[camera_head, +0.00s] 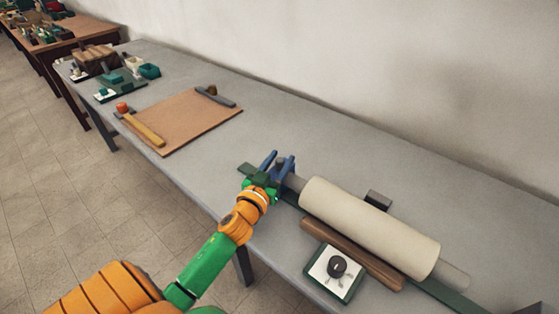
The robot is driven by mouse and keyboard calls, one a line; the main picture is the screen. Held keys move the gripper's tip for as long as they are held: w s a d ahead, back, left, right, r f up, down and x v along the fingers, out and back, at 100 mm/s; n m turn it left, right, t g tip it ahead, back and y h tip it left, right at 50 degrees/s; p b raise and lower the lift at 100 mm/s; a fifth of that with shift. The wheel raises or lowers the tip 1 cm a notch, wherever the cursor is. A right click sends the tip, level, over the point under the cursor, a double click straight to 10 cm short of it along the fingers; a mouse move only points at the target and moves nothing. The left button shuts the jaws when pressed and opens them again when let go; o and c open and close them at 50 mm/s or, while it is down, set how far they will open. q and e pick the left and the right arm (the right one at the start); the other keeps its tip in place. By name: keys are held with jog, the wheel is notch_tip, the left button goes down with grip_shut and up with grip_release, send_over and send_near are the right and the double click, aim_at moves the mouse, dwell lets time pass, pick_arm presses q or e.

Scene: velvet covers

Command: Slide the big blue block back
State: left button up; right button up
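A blue shape (283,173), which looks like the big blue block, stands at the left end of a long cream roll (368,226), beside the roll's grey spindle (296,182). It is near the left end of a dark green rail (452,297) that runs under the roll. My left gripper (273,172) is right at the blue shape, reaching in from the front left. Blue parts there overlap, so I cannot tell finger from block, or whether the gripper grips it. My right gripper is out of view.
A brown wooden bar (352,254) and a white and green panel with a dark knob (337,268) lie in front of the roll. A dark block (378,200) sits behind it. A brown board (184,121) lies further left. Grey table (290,117) is clear behind the gripper, up to the wall.

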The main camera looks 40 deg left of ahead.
pick_arm(q)
grip_shut()
dwell(1.2)
